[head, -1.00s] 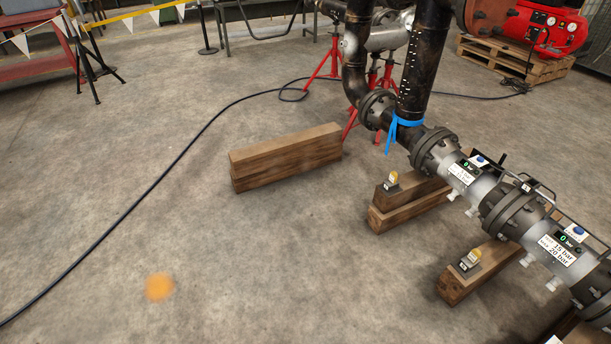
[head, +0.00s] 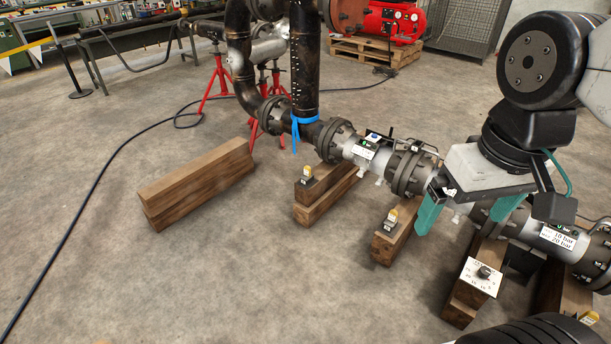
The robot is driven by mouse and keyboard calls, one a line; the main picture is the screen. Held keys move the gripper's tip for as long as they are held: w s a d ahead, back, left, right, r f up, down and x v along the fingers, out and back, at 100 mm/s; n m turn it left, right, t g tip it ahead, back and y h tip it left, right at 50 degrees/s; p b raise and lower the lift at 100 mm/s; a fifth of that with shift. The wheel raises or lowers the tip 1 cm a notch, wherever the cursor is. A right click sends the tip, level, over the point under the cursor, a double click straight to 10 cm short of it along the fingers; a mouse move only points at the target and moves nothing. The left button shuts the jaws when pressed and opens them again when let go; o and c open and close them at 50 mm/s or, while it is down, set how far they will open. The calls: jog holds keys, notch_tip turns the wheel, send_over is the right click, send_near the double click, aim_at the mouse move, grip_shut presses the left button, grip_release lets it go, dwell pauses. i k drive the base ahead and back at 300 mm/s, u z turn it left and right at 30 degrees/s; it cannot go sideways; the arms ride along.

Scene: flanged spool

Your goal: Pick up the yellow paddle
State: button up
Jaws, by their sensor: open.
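No piece is clearly a yellow paddle. Small yellow-topped grey pieces stand on the timber blocks: one on the middle block (head: 307,171), one on the block nearer my gripper (head: 392,217), and one at the bottom right edge (head: 588,318). They are too small to tell whether any is the paddle. My gripper (head: 459,226) reaches down from the right with its two teal fingers spread apart. It is over the flanged pipe, right of the nearer yellow-topped piece and apart from it. My arm hides part of the pipe.
A white dial plate (head: 481,277) with a black knob sits on a front timber block. A loose timber beam (head: 197,183) and a black cable lie left. The floor at lower left is clear.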

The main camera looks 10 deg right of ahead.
aim_at(307, 174)
jog(key=u, duration=0.35)
jog(key=i, duration=0.4)
jog(key=u, duration=0.65)
jog(key=i, duration=1.25)
jog(key=z, duration=1.15)
jog(key=i, duration=1)
jog(key=z, duration=0.3)
